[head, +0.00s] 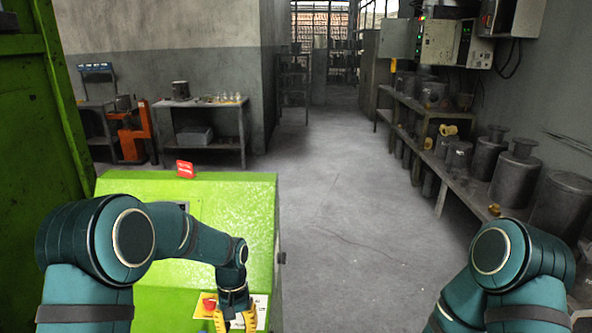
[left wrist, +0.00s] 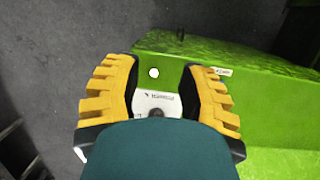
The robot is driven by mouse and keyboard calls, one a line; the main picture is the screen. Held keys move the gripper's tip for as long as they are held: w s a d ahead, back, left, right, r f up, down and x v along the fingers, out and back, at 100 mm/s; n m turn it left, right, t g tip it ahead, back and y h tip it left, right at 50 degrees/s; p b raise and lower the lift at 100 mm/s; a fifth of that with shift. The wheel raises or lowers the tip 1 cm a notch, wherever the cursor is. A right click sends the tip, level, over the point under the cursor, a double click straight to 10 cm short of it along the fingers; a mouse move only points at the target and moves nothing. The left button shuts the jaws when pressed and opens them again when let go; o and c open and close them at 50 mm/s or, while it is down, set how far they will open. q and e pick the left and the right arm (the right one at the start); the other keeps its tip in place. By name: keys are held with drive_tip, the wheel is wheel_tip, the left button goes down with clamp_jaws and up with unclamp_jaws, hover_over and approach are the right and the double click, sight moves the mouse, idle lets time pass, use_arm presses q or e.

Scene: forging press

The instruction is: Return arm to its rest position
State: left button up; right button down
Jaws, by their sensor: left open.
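My left arm comes in from the left in the head view and bends down in front of the green press cabinet (head: 240,215). My left gripper (head: 236,322) points down near the cabinet's front, with yellow fingers spread. In the left wrist view the gripper (left wrist: 155,92) is open, and no object is held between its fingers. Below it are the green cabinet (left wrist: 270,95) and a white label plate (left wrist: 160,102) with a dark knob or button. My right arm shows at the lower right of the head view; its gripper is out of the picture.
A red sign (head: 185,169) stands on the cabinet's top edge. A tall green machine wall (head: 40,120) rises at the left. A grey bench (head: 470,190) with metal cylinders runs along the right. The floor (head: 340,200) between is clear.

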use_arm(q)
drive_tip(key=s+d+f+t+h, duration=0.15)
drive_tip(key=s+f, duration=0.25)
drive_tip(key=f, duration=0.5)
drive_tip(key=s+d+f+n+t+h, duration=0.1)
drive_tip(key=s+f, duration=0.1)
drive_tip(key=s, duration=0.4)
drive_tip(key=s+d+f+n+t+h, duration=0.1)
drive_tip(key=s+f+t, duration=0.1)
drive_tip(key=s, duration=0.5)
drive_tip(key=shift+d+f, duration=0.15)
drive_tip(key=shift+f, duration=0.4)
drive_tip(key=shift+s, duration=0.15)
